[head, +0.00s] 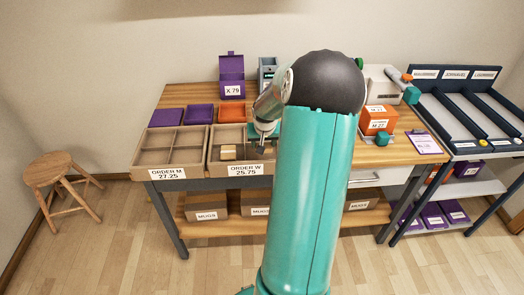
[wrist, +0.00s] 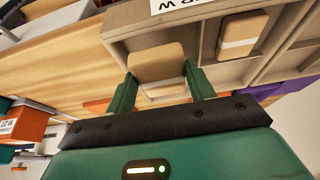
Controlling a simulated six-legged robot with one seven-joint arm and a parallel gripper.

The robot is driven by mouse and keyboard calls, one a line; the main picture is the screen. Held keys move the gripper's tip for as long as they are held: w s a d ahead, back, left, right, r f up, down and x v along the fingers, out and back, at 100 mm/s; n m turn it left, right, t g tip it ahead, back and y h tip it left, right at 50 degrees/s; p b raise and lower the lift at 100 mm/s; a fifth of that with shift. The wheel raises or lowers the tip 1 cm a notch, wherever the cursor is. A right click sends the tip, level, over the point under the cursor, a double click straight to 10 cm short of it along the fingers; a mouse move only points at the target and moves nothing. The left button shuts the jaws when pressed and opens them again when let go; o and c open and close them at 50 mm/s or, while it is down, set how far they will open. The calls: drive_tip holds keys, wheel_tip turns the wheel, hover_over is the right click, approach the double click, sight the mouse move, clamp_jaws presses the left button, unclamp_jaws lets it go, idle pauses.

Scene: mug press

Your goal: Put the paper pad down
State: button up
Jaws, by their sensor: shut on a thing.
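My gripper (wrist: 159,76) is shut on a tan paper pad (wrist: 157,60) with a pale band on its lower part, one green finger at each side. The pad is at a front compartment of the ORDER W tray (wrist: 118,22); I cannot tell whether it touches the tray floor. A second tan pad (wrist: 243,32) with a white band lies in the neighbouring compartment; it also shows in the head view (head: 228,153). In the head view the ORDER W tray (head: 211,150) is at the bench's front edge, and my arm hides its right part and the held pad.
The ORDER M tray (head: 180,147) stands just left, with empty compartments. Behind are purple and orange bins (head: 231,110) and a purple X 79 box (head: 231,75). An orange box (head: 378,120) and a clipboard (head: 424,143) are at right. A stool (head: 60,170) stands left.

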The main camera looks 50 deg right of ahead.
sight(262, 157)
drive_tip(key=f, duration=0.1)
drive_tip(key=w+d+f, duration=0.1)
drive_tip(key=w+f, duration=0.1)
drive_tip(key=shift+d, duration=0.3)
drive_tip(key=shift+f, duration=1.55)
drive_tip(key=shift+f, duration=0.15)
drive_tip(key=o, duration=0.9)
drive_tip(key=shift+o, duration=0.2)
